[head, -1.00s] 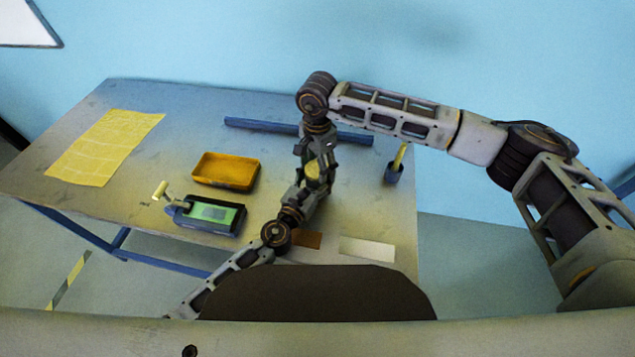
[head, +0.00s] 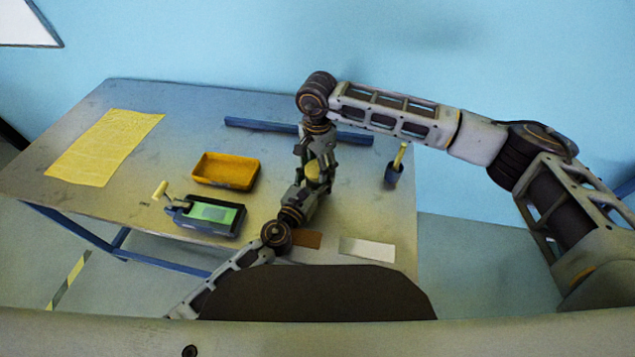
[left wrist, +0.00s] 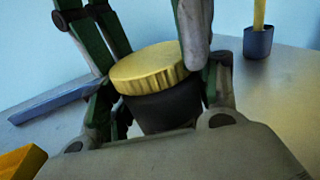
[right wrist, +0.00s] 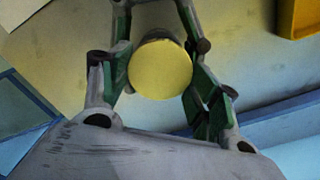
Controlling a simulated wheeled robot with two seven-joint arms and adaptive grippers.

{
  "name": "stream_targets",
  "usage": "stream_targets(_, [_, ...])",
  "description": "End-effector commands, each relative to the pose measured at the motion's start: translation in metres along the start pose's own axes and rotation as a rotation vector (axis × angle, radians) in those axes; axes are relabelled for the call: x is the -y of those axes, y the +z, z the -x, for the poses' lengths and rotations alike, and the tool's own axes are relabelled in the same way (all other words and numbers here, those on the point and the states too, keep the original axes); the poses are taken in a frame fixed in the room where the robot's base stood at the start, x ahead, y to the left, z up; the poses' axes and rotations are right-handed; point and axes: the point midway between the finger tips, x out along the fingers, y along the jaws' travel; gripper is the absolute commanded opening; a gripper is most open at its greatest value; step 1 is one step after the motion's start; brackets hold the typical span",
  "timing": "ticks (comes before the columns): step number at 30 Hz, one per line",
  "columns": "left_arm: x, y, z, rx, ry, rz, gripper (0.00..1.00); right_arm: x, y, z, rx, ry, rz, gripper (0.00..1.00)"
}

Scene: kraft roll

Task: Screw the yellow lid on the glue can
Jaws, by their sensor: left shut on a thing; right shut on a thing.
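The yellow lid (left wrist: 150,68) sits on top of the dark glue can (left wrist: 165,110) in the left wrist view, level with its rim. I cannot tell how far it is threaded. My left gripper (head: 308,192) is shut on the can from the side nearest me. My right gripper (head: 317,155) comes down from above, shut on the lid, with its fingers on either side. The lid shows as a small yellow patch (head: 313,171) in the head view and as a round disc (right wrist: 160,69) in the right wrist view, hiding most of the can.
A yellow sheet (head: 105,147) lies far left. A blue bar (head: 255,125) runs behind.

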Motion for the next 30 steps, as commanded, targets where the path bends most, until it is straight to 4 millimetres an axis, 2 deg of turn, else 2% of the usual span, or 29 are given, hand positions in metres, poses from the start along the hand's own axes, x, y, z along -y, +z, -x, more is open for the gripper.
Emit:
stream_targets(4, [0.001, 0.001, 0.000, 0.002, -0.001, 0.000, 0.00, 0.000, 0.001, -0.001, 0.001, 0.000, 0.001, 0.33])
stream_targets(5, [0.001, 0.001, 0.000, 0.002, -0.001, 0.000, 0.00, 0.000, 0.001, -0.001, 0.001, 0.000, 0.001, 0.63])
stream_targets(10, [0.000, 0.001, 0.000, 0.002, -0.001, 0.000, 0.00, 0.000, 0.000, 0.000, 0.001, 0.000, 0.000, 0.84])
stream_targets(22, [0.000, 0.001, 0.000, 0.001, 0.000, 0.000, 0.00, 0.000, 0.000, 0.002, 0.000, -0.001, 0.000, 0.84])
stream_targets(30, [0.000, 0.001, 0.000, 0.001, 0.000, 0.000, 0.00, 0.000, 0.000, 0.023, 0.000, -0.001, -0.001, 0.84])
